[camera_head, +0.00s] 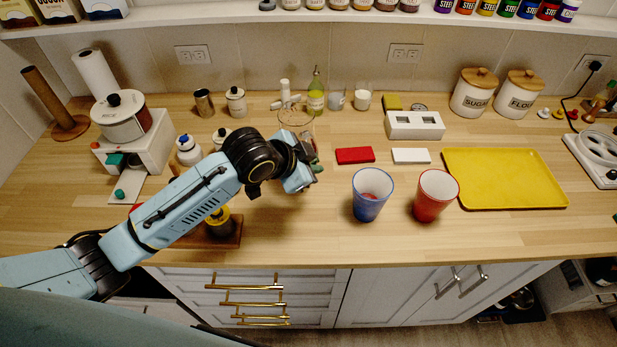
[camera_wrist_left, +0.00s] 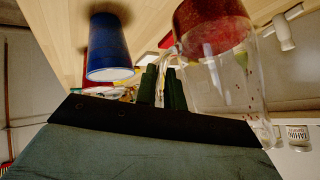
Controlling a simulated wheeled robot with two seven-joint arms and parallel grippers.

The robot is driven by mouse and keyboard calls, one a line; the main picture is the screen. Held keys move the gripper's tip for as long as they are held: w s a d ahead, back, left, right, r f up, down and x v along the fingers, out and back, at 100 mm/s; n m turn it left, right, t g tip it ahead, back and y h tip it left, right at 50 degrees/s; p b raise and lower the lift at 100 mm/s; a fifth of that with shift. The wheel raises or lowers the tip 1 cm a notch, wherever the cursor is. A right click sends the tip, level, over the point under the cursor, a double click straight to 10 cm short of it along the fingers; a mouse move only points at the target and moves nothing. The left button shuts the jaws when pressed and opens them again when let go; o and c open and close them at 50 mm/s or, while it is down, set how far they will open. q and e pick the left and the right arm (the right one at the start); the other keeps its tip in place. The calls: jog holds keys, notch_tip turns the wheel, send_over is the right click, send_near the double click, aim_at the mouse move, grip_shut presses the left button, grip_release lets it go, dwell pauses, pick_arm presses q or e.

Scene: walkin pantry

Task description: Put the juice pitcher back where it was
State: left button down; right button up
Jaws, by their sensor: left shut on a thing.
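The juice pitcher (camera_wrist_left: 222,70) is clear glass with red juice at its bottom; it fills the right of the left wrist view, which looks upside down. In the head view only its rim and upper wall (camera_head: 297,119) show behind my left arm. My left gripper (camera_head: 313,168) is shut on the pitcher's handle; its green fingers (camera_wrist_left: 162,88) meet at the handle in the wrist view. The pitcher looks upright; I cannot tell whether its base touches the counter. My right gripper is not in view.
A blue cup (camera_head: 369,197) and a red cup (camera_head: 435,197) stand right of my gripper. A red block (camera_head: 355,155) and white block (camera_head: 411,156) lie behind them. A yellow tray (camera_head: 505,180) lies at right. An oil bottle (camera_head: 316,95) and jars stand behind the pitcher.

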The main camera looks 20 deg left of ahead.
pick_arm(q)
jog(key=shift+s+f, duration=0.1)
jog(key=shift+f, duration=3.85)
jog(key=c, duration=1.5)
grip_release()
jog(key=shift+s+f, duration=0.1)
jog(key=v, duration=1.2)
